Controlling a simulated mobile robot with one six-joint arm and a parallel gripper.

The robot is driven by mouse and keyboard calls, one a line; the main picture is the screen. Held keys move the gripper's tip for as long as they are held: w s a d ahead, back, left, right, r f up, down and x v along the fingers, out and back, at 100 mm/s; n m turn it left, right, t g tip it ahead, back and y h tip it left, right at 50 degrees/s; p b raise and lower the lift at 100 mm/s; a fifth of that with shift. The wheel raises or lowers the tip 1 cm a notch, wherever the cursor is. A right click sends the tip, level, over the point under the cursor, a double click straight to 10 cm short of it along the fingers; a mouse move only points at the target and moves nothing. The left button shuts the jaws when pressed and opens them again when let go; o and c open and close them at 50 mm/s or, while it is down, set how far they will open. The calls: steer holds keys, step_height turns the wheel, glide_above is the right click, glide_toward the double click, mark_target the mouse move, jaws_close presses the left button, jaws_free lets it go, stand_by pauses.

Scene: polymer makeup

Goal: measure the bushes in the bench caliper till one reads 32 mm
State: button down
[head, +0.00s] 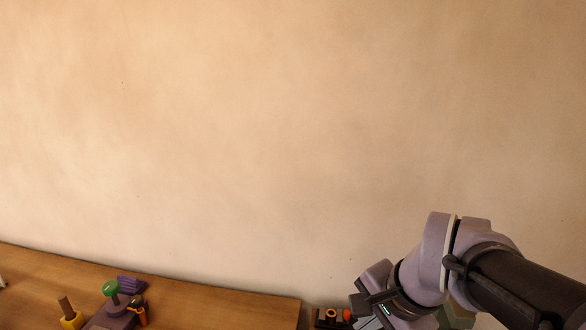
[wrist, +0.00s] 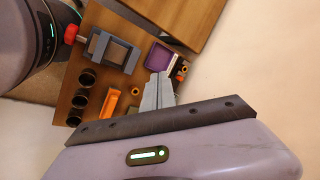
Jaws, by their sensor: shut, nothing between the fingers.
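My gripper (wrist: 160,78) is shut and empty; its grey fingers point toward a wooden work surface (wrist: 68,85) in the wrist view. A blue-grey device with a dark grey block (wrist: 112,52) and a red knob (wrist: 70,33) at its left stands there; it may be the bench caliper, but no reading is legible. A small orange ring (wrist: 135,91), possibly a bush, lies left of my fingers. Several dark round cups or bushes (wrist: 84,78) stand in a column at the left. In the head view my gripper is low at the right, its tips not clear.
An orange tray (wrist: 108,105) lies beside the dark cups. A purple tray (wrist: 160,55) and small parts (wrist: 181,72) are near my fingertips.

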steer(key=s+a+f+n, duration=0.1)
steer(key=s+n, duration=0.2)
steer(key=s, duration=0.3)
steer(key=s+a+f+n+t+b, duration=0.1)
steer(key=s+n, duration=0.3)
steer(key=s, duration=0.2)
steer(key=shift+s+a+f, duration=0.25)
steer(key=shift+s+f, duration=0.1)
